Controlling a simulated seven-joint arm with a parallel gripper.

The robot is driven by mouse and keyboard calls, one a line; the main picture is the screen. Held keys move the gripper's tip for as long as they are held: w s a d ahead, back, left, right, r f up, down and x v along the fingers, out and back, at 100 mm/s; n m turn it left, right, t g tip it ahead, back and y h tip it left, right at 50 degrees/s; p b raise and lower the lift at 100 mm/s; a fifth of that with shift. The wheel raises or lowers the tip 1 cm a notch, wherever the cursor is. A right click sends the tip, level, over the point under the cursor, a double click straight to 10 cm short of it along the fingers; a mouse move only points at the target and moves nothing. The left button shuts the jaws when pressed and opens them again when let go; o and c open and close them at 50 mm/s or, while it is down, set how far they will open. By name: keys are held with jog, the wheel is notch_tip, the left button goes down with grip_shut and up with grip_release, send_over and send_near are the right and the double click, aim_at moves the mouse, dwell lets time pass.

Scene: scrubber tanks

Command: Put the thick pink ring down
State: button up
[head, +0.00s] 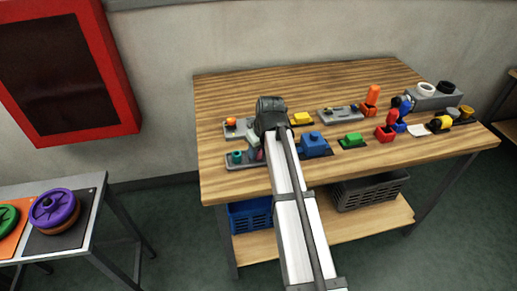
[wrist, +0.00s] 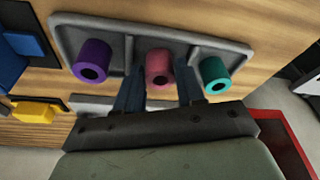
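The thick pink ring (wrist: 159,64) is in the middle compartment of a grey tray (wrist: 214,43) in the wrist view. A purple ring (wrist: 91,60) is in the compartment to its left and a teal ring (wrist: 215,74) in the one to its right. My gripper (wrist: 161,76) is open, one finger on each side of the pink ring, with gaps showing between fingers and ring. In the head view my gripper (head: 254,153) is over the tray at the table's front left; a bit of the pink ring (head: 260,155) shows, and my arm hides the rest of that area.
On the wooden table (head: 300,85), a blue block (head: 313,142), green block (head: 352,140) and yellow block (head: 302,118) stand right of my arm. A second grey tray (head: 238,129) lies behind. A side table at left holds a purple disc (head: 52,207).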

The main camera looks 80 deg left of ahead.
jog(key=o, duration=0.3)
jog(key=v, duration=1.2)
jog(key=shift+r, duration=0.2)
dwell(0.4)
